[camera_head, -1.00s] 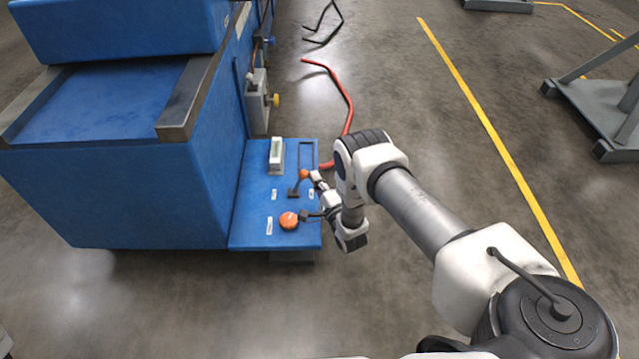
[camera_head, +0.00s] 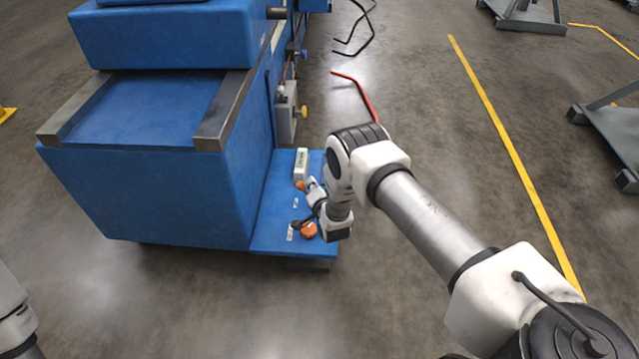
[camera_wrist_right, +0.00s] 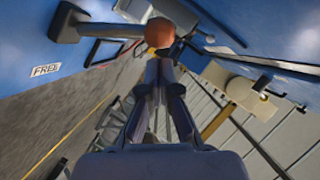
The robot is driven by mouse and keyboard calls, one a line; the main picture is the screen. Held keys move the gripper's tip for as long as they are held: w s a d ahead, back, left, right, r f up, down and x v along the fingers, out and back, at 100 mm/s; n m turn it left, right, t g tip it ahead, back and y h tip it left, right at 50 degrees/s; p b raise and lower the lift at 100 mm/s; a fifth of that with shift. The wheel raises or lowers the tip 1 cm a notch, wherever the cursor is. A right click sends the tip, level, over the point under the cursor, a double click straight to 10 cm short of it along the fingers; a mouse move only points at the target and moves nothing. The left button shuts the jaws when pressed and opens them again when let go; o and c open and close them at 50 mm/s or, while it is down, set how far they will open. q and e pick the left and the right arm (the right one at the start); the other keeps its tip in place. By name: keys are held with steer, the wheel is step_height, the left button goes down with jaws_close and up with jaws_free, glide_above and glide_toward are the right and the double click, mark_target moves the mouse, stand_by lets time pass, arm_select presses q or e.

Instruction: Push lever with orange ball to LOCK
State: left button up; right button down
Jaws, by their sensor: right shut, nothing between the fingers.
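The lever's orange ball (camera_head: 300,185) shows on the blue panel (camera_head: 265,235), just in front of a small white box. In the right wrist view the ball (camera_wrist_right: 159,32) sits at the end of the dark lever rod (camera_wrist_right: 100,29). My right gripper (camera_head: 311,185) is shut and empty, at the right side of the ball. In the wrist view its closed fingertips (camera_wrist_right: 160,55) are at the ball and appear to touch it. A label reading FREE (camera_wrist_right: 46,70) shows there. The lever's base is hard to see in the head view. My left gripper is out of view.
A larger orange knob (camera_head: 308,230) stands at the panel's front, close to my right wrist. The white box (camera_head: 301,163) is behind the ball. The big blue machine (camera_head: 150,195) borders the panel on the left. Open floor lies to the right.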

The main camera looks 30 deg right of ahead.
steer(key=shift+w+a+f, duration=0.1)
steer(key=shift+w+a, duration=0.25)
steer(key=shift+a, duration=0.15)
steer(key=shift+a, duration=0.1)
stand_by(0.3)
